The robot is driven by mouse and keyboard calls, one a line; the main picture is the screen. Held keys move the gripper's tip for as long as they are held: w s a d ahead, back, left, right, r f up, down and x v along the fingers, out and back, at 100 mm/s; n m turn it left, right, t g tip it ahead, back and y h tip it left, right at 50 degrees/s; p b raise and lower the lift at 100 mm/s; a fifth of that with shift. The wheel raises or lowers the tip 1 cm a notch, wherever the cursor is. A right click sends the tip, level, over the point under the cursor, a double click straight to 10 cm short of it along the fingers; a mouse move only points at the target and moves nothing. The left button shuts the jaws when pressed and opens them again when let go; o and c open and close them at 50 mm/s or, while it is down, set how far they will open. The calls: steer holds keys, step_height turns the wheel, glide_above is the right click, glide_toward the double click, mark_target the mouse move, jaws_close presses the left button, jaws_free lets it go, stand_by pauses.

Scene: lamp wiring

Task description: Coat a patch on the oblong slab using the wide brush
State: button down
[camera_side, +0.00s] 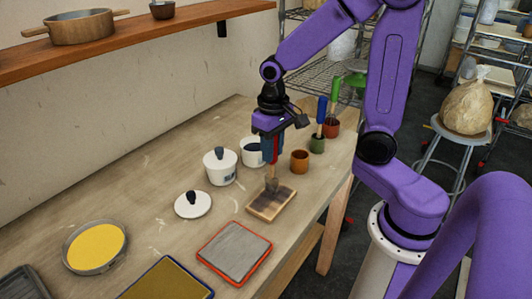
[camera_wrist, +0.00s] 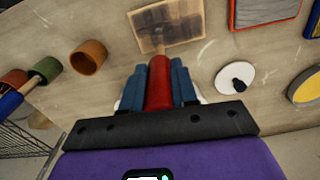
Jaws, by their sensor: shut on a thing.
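The wide brush (camera_side: 271,183) has a red handle, which also shows in the wrist view (camera_wrist: 158,85). My gripper (camera_side: 270,150) is shut on this handle; in the wrist view its blue fingers (camera_wrist: 158,90) stand on either side of it. The brush points down, its bristles at the oblong slab (camera_side: 259,213); whether they touch is hard to tell. The slab is a pale wooden block lying on the table, with a dark brown patch over much of its top. It also shows at the top of the wrist view (camera_wrist: 142,36), partly hidden by the brush.
Pots with blue-handled (camera_side: 321,110) and green-handled (camera_side: 335,93) brushes stand behind. A red-rimmed grey tile (camera_side: 234,252) lies in front.

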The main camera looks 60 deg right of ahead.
steer(key=shift+d, duration=2.4)
step_height(320, 180, up, 8)
steer(key=shift+a+r, duration=0.1)
steer(key=shift+a, duration=0.1)
